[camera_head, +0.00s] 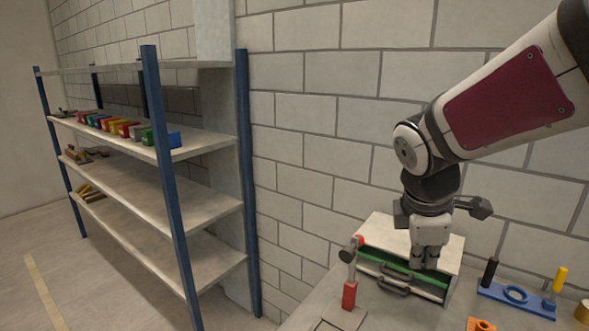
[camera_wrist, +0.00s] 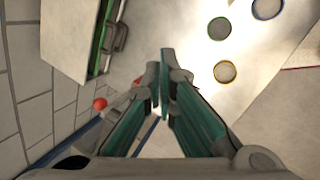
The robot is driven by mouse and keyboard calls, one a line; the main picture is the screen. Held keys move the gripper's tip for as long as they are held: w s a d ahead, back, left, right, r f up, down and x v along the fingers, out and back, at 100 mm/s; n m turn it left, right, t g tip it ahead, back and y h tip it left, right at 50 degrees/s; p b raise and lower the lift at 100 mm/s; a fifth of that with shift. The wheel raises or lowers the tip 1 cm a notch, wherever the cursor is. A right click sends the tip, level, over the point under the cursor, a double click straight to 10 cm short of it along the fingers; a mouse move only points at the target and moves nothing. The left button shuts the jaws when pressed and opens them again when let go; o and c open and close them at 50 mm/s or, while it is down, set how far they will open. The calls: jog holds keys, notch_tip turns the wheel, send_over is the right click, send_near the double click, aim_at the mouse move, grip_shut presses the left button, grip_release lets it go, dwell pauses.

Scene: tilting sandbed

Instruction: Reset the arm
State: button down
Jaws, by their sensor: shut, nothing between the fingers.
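My gripper (camera_head: 430,262) points down in front of the small drawer cabinet (camera_head: 440,243) in the head view; whether it touches the cabinet cannot be told. In the wrist view my gripper (camera_wrist: 161,88) has its two green-lined fingers together at the tips, shut and empty. The cabinet has a pale top, a green drawer edge and dark handles. It also shows at the upper left of the wrist view (camera_wrist: 72,35). My fingers hide part of the cabinet front in the head view.
A blue holder (camera_head: 515,300) with upright tools stands right. A blue-post shelf (camera_head: 172,190) with coloured bins is at left. Round pieces, one green-rimmed (camera_wrist: 219,28), show in the wrist view. A block wall (camera_head: 335,110) stands behind.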

jog(key=s+a+r+m+t+y, duration=0.1)
jog(key=s+r+m, duration=0.1)
jog(key=s+m, duration=0.5)
jog(key=s+a+r+m+t+y, duration=0.1)
jog(key=s+a+r+m+y, duration=0.1)
jog(key=s+m, duration=0.6)
jog(key=shift+s+r, duration=0.2)
jog(key=shift+s, duration=0.6)
